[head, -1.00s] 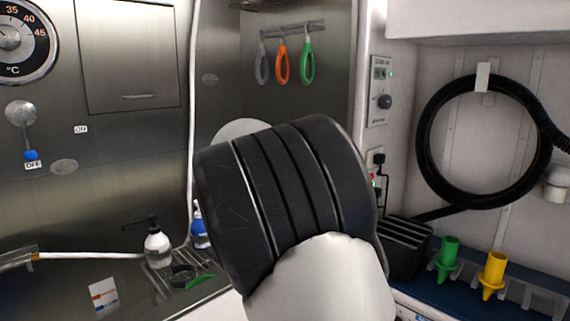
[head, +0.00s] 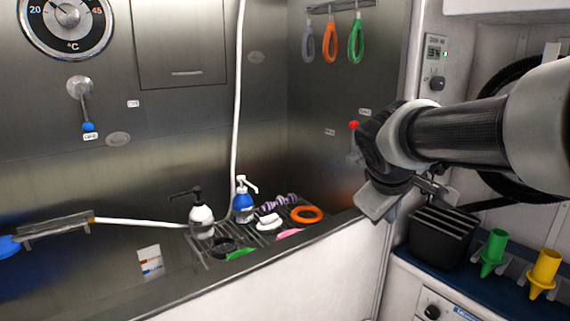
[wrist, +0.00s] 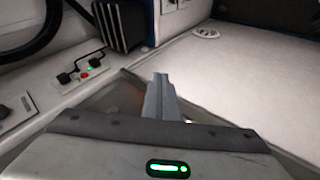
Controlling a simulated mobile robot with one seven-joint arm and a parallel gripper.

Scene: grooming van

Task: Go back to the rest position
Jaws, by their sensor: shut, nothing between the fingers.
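My gripper (wrist: 161,80) shows in the wrist view with its fingers together and nothing between them. In the head view my arm reaches in from the right edge, and my gripper (head: 437,188) hangs in the air in front of the wall corner, above and near the black slotted box (head: 444,235). The fingers are small and partly hidden there. The gripper touches nothing that I can see.
A steel tub holds a rack (head: 210,254) with a white pump bottle (head: 201,218), a blue pump bottle (head: 243,204) and an orange ring (head: 306,214). Green (head: 494,250) and yellow (head: 545,270) nozzles stand on the right counter. A black hose (head: 490,100) hangs behind my arm.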

